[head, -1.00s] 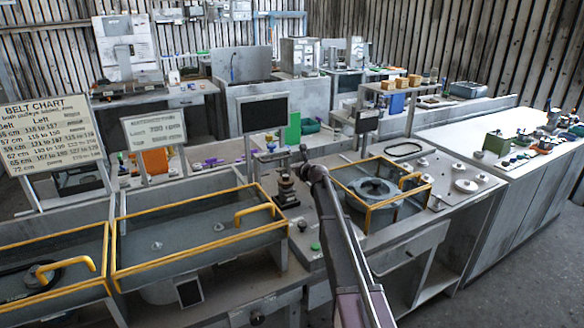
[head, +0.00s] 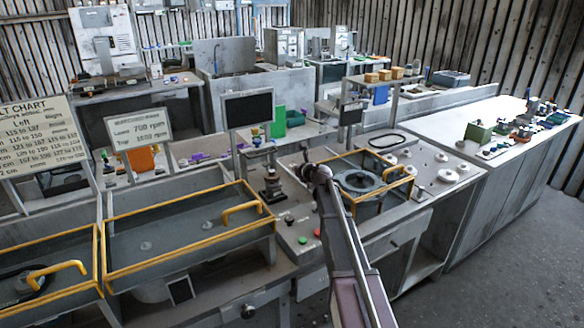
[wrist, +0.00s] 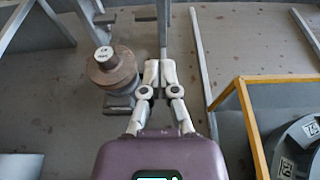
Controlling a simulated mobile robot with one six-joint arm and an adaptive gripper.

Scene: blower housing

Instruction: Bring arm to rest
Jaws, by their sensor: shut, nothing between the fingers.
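My gripper (wrist: 158,75) is shut and empty in the wrist view, its two pale fingers pressed together at the tips. It is above the grey bench, with a brown and grey round fixture (wrist: 113,72) just to its left. In the head view my arm (head: 343,240) rises from the bottom, and its far end is in front of the bench between the fixture (head: 271,183) and a yellow-framed guard (head: 353,207).
A round numbered drum (wrist: 298,150) sits inside the yellow frame (wrist: 252,125) at right. A thin grey post (wrist: 198,55) stands close to the fingers. A dark screen (head: 247,109) stands behind the fixture. Open floor (head: 480,270) lies at the lower right.

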